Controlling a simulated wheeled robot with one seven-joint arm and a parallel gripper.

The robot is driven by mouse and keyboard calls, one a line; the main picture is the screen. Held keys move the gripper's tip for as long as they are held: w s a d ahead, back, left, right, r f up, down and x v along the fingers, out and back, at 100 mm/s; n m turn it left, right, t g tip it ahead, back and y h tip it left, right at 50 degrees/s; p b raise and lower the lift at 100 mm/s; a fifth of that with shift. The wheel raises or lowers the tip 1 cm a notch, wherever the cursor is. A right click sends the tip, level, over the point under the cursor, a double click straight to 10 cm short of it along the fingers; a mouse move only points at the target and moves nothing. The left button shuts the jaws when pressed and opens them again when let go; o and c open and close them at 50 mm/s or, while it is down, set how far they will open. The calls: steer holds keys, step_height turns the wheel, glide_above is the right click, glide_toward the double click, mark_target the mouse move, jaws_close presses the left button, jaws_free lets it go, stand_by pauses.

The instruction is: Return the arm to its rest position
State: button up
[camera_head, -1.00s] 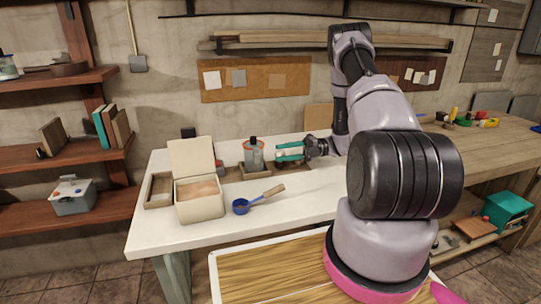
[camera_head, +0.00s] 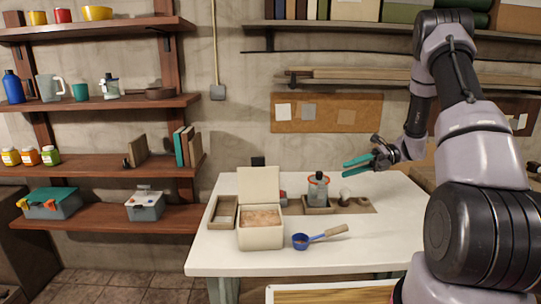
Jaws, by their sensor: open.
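My gripper (camera_head: 352,164) shows at the right of the head view, its teal fingers spread apart and pointing left. Nothing is between the fingers. It is raised above the right part of the white table (camera_head: 270,257), apart from the things on it. My arm bends upward from the lower right corner and comes down to the gripper. A clear bottle with a dark cap (camera_head: 318,185) stands on a small wooden tray to the left of and below the gripper in the picture. A small pale item (camera_head: 345,196) stands just right of the bottle.
An open cream box (camera_head: 260,233) with pinkish-brown contents stands on the table beside a wooden tray (camera_head: 222,213). A blue scoop (camera_head: 301,241) with a wooden handle lies in front. Wall shelves (camera_head: 110,104) stand left. The table's front right is clear.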

steer(key=s+a+r+n+t+h, duration=0.2)
steer(key=s+r+n+t+h, duration=0.7)
steer(key=s+r+n, duration=1.3)
step_height(320, 180, up, 3)
steer(key=n+h, duration=0.3)
steer(key=h, duration=0.1)
steer(key=shift+s+a+r+t, duration=0.15)
steer(key=shift+s+t, duration=0.05)
steer(key=shift+t, duration=0.2)
